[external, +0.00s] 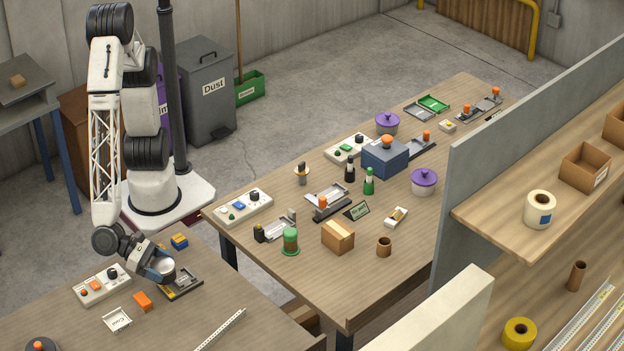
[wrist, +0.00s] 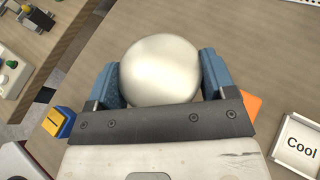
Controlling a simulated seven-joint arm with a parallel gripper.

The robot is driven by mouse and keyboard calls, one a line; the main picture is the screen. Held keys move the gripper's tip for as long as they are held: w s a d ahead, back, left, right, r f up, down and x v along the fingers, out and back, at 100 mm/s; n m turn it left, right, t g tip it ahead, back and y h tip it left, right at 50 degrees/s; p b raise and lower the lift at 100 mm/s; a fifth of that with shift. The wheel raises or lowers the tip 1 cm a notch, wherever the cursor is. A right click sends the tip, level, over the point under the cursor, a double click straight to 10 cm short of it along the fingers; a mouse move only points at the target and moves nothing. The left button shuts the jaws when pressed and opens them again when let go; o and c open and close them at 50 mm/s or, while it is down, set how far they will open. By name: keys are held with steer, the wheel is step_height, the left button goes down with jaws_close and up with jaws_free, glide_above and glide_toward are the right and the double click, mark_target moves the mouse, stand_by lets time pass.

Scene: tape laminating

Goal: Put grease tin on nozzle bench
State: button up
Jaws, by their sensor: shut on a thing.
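A pale, silvery round tin, which I take to be the grease tin (external: 166,267), is between the blue fingers of my gripper (external: 158,268). In the wrist view the tin (wrist: 160,68) fills the gap between the two fingers (wrist: 160,80), with one finger on each side. In the external view it is over or just beside a dark tray (external: 184,288) on the near-left bench (external: 190,325); I cannot tell if it touches anything below. No label reading "nozzle" is legible, so I cannot tell which bench is the nozzle bench.
Near the gripper are a control box (external: 100,286), an orange block (external: 142,301), a white tray marked "Cool" (external: 117,319) and a blue-and-yellow block (external: 179,241). A gap separates this bench from the larger, crowded bench (external: 320,290). A grey partition (external: 455,170) stands at its right.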

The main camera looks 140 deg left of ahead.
steer(key=w+d, duration=0.2)
steer(key=w, duration=0.2)
steer(key=w+d+f, duration=0.1)
steer(key=w+d, duration=0.1)
steer(key=w, duration=0.3)
steer(key=w+d, duration=0.3)
steer(key=w, duration=0.2)
steer(key=shift+d+f, duration=0.1)
steer(key=shift+f, duration=0.1)
steer(key=shift+f, duration=1.75)
steer(key=shift+f, duration=0.15)
steer(key=o, duration=1)
